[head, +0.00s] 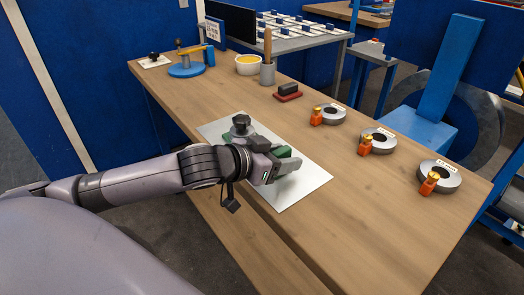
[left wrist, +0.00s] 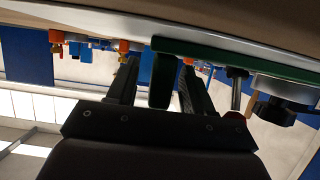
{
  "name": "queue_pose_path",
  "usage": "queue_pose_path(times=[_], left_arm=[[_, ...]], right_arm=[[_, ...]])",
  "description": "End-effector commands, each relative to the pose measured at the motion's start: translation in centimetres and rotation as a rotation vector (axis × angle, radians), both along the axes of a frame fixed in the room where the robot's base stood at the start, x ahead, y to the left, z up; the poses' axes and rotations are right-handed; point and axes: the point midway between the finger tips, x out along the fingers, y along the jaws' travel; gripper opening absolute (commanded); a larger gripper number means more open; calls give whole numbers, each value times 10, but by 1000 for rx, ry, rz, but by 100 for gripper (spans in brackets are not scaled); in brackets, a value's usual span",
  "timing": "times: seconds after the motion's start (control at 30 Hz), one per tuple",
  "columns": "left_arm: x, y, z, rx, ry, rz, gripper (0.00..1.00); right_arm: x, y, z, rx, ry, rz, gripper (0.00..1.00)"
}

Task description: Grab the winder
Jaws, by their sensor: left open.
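The winder, as far as I can tell, is the green tool (head: 282,151) on a white sheet on the bench, mostly hidden behind my left gripper in the head view. In the left wrist view, which is upside down, it shows as a long green bar (left wrist: 215,54) with a dark green upright handle (left wrist: 162,82). A grey round part with a dark star knob (head: 241,119) is at its other end; the knob also shows in the wrist view (left wrist: 275,111). My left gripper (head: 284,163) is open, with one finger on each side of the handle. My right gripper is out of view.
The white sheet (head: 302,186) lies on the wooden bench (head: 375,212). Several grey rings with orange clamps (head: 433,180) stand along the right side. A red-based block (head: 288,92), grey cup (head: 267,74), yellow-filled bowl (head: 248,65) and blue stand (head: 187,69) are farther back.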

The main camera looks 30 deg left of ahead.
Motion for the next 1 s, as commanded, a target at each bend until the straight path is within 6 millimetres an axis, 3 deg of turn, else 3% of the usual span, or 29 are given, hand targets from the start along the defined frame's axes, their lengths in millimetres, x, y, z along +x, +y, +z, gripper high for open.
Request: queue_pose_path(times=[0.1, 0.17, 0.27, 0.3, 0.73, 1.0], left_arm=[[0, 0, 0, 0, 0, 0, 51], [0, 0, 0, 0, 0, 0, 35], [0, 0, 0, 0, 0, 0, 2], [0, 0, 0, 0, 0, 0, 0], [0, 0, 9, 1, -8, 0, 0], [1, 0, 48, 1, -13, -1, 0]], right_arm=[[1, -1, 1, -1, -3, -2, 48], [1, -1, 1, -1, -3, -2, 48], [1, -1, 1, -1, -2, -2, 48], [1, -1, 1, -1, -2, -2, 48], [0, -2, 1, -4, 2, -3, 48], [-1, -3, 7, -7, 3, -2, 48]])
